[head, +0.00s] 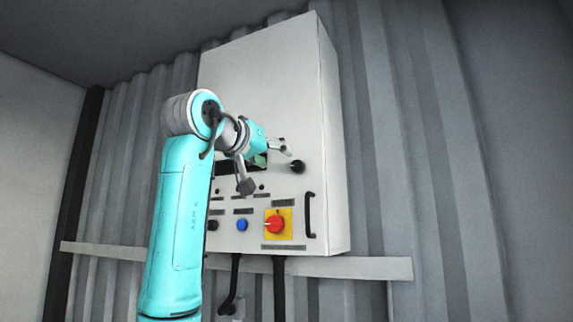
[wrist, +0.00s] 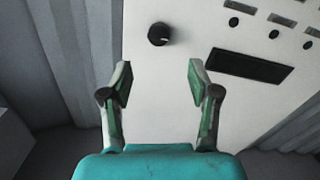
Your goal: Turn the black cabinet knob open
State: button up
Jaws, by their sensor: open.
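The black cabinet knob (head: 297,167) is on the right side of the front of a white cabinet (head: 265,80), above a black handle. In the wrist view the knob (wrist: 160,34) has a pale pointer mark and lies beyond my fingertips, roughly between their lines. My gripper (head: 283,147) is in front of the panel, just left of and above the knob in the head view. In the wrist view my gripper (wrist: 158,80) is open, with nothing between its green-padded fingers. The fingers do not touch the knob.
A red rotary switch on a yellow plate (head: 278,223), a blue button (head: 242,225) and the black handle (head: 310,214) are lower on the panel. A dark display window (wrist: 250,67) is beside the knob. A rail (head: 375,268) and cables run below the cabinet.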

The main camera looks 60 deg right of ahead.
aim_at(297, 165)
jog(key=d, duration=1)
jog(key=shift+d+r, duration=0.15)
jog(key=shift+d, duration=0.2)
jog(key=c, duration=1.2)
